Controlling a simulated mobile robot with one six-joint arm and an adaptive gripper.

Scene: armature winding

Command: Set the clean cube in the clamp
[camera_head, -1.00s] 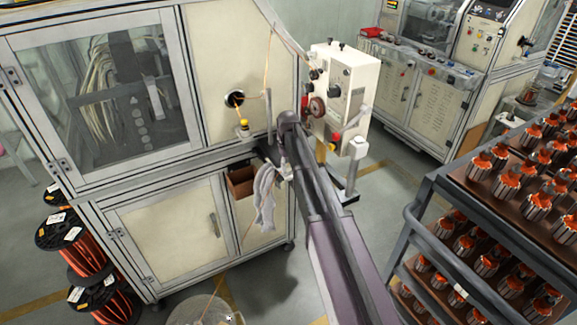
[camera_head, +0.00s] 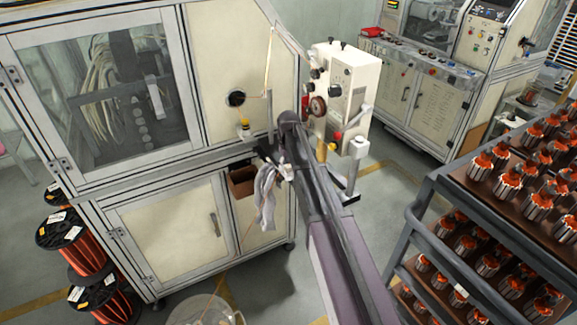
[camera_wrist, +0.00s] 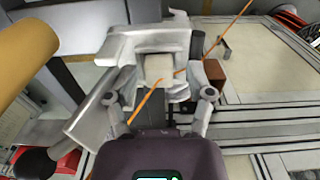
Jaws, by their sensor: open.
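In the wrist view, a small cream block (camera_wrist: 158,68), which looks like the cube, sits in a pale grey metal holder that looks like the clamp (camera_wrist: 150,42). My gripper (camera_wrist: 162,92) is open, its two fingers apart on either side below the block. Whether the fingers touch the block or holder I cannot tell. A thin orange wire (camera_wrist: 146,104) crosses in front of the block. In the head view, my arm hides the block and most of the gripper, beside the cream machine head (camera_head: 345,85).
A white cloth (camera_head: 265,190) hangs by a brown box (camera_head: 241,181) on the winding machine's front. A rack of armatures (camera_head: 433,215) stands at right. Wire spools (camera_head: 72,240) stand at lower left. Some floor is free between machine and rack.

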